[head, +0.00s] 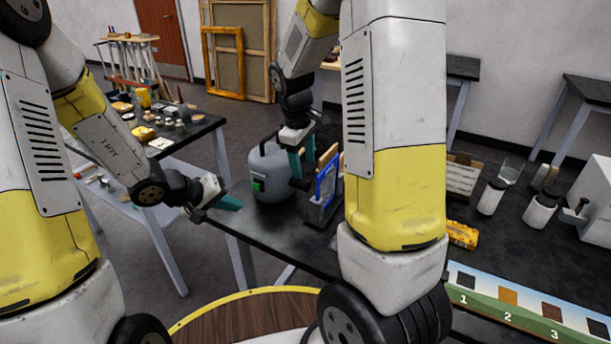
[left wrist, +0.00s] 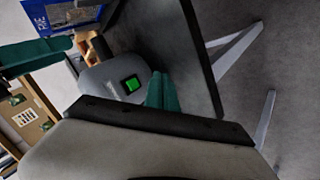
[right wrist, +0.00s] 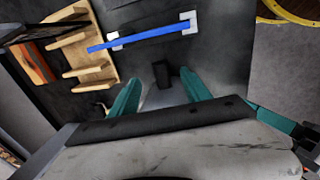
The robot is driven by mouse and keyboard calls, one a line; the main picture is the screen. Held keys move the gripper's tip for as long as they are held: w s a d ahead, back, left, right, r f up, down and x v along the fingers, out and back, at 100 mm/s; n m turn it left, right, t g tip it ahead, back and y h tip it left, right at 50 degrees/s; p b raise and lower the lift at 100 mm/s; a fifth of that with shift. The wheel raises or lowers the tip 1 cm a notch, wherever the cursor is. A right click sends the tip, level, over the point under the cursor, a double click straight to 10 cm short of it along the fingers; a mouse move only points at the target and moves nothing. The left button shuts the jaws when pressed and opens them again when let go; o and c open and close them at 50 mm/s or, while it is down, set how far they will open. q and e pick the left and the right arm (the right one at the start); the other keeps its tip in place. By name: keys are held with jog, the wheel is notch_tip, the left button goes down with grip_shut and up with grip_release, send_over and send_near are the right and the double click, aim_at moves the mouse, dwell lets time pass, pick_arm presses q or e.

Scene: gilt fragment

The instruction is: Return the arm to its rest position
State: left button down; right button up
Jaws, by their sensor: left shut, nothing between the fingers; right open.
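My left gripper (head: 226,203) is shut and empty, low at the left end of the dark table, just left of the grey machine. Its teal fingers also show close together in the left wrist view (left wrist: 163,92). My right gripper (head: 301,160) points down between the grey machine and the blue packet. In the right wrist view (right wrist: 162,92) its two teal fingers are apart, with a dark part of the machine visible beyond the gap. Both arms are reached out over the table, and the right arm hides part of it.
The grey machine (head: 268,185) with a green button stands close to both grippers. White jars (head: 491,198), a yellow packet (head: 462,235) and a numbered strip (head: 530,308) lie right. A cluttered table (head: 205,126) stands left.

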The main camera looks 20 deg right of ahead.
pick_arm(q)
jog(key=s+r+m+g, duration=0.15)
jog(key=s+r, duration=0.25)
jog(key=r, duration=0.4)
jog(key=s+r+m+t, duration=0.1)
jog(key=s+r+m, duration=0.1)
jog(key=s+r, duration=0.5)
jog(key=s+a+r+n+t+y, duration=0.1)
jog(key=s+a+r+y, duration=0.1)
jog(key=s+a+r, duration=0.2)
jog(key=s+a+r+n+y, duration=0.1)
jog(key=s+a+r+y, duration=0.2)
jog(key=a, duration=0.5)
jog(key=shift+s+a+r+t, duration=0.3)
jog(key=shift+s+r, duration=0.3)
jog(key=shift+r, duration=0.25)
pick_arm(e)
jog(key=s+a+r+m+t+y, duration=0.2)
jog(key=s+r+m, duration=0.2)
jog(key=s+r, duration=0.3)
jog(key=s+a+r+m+t+y, duration=0.1)
jog(key=s+r+m, duration=0.3)
jog(key=s+r, duration=0.4)
jog(key=s+a+t, duration=0.1)
jog(key=s, duration=0.6)
jog(key=shift+r+t+y, duration=0.3)
jog(key=shift+y, duration=0.1)
jog(key=shift+a, duration=0.1)
